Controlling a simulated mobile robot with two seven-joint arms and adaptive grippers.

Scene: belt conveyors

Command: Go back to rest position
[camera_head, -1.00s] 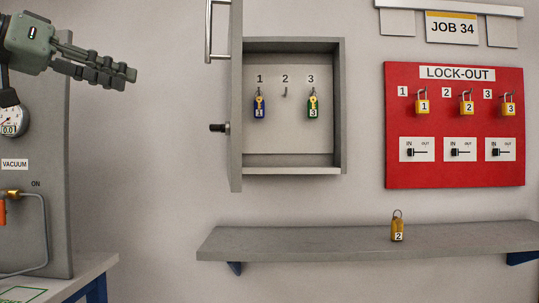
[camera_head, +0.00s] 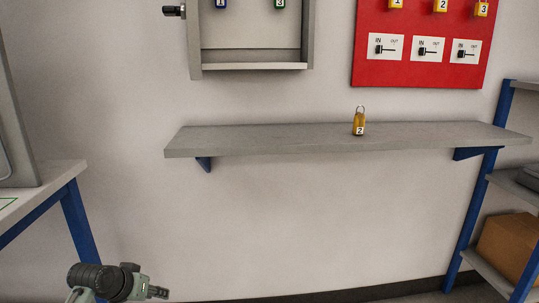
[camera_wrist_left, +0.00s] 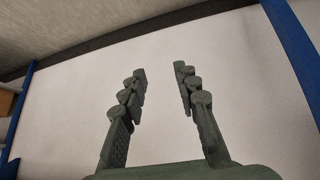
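My left gripper (camera_head: 158,292) is low at the bottom left of the head view, below the wall shelf and far from the padlocks. In the left wrist view its two dark fingers (camera_wrist_left: 160,72) stand apart with nothing between them, so it is open and empty. My right gripper is in neither view. A yellow padlock marked 2 (camera_head: 359,123) stands upright on the grey wall shelf (camera_head: 260,139).
The key cabinet (camera_head: 195,55) and red lock-out board (camera_head: 425,79) are cut off at the top. A table with blue legs (camera_head: 75,215) stands at left. A rack (camera_head: 478,205) with a cardboard box (camera_head: 508,245) stands at right. The wall below the shelf is clear.

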